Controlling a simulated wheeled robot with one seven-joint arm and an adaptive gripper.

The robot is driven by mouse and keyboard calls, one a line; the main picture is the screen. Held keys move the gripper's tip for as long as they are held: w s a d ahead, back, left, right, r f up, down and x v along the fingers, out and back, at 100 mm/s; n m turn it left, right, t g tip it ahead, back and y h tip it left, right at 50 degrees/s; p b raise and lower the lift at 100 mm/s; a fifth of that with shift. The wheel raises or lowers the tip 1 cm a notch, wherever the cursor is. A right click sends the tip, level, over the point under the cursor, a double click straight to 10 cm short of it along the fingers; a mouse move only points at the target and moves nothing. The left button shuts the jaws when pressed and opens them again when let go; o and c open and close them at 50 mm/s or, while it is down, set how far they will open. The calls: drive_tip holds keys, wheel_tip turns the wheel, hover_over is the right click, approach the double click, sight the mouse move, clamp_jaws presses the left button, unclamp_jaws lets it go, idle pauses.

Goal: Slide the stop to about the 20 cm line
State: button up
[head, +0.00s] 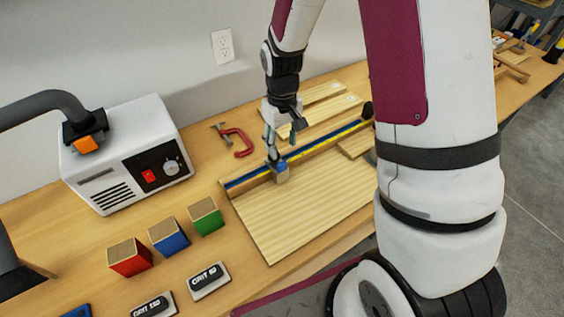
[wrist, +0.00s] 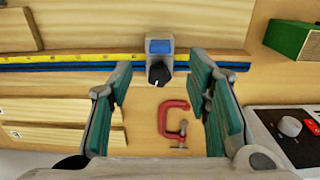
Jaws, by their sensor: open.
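The stop (head: 281,172) is a small grey block with a blue top on a rail with a blue strip and a yellow scale (head: 325,139). In the wrist view the stop (wrist: 160,46) shows a black knob (wrist: 159,74) on its near side. The scale also shows in the wrist view (wrist: 80,58), but its numbers are too small to read. My gripper (head: 281,142) is open and empty, just above the stop at the rail. In the wrist view its green-padded fingers stand either side of the stop's line, with gaps; I see no contact.
A red clamp (head: 237,142) lies behind the rail, near loose boards (head: 318,118). A wide board (head: 305,207) lies in front. A white machine (head: 128,155), coloured cubes (head: 206,216) and grit blocks (head: 208,281) stand left. The rail's right end has a dark knob (head: 367,110).

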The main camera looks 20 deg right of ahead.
sight(282, 163)
wheel_tip(282, 163, down, 9)
drive_tip(key=shift+r+p, duration=0.1)
drive_tip(key=shift+p, duration=0.2)
clamp_jaws()
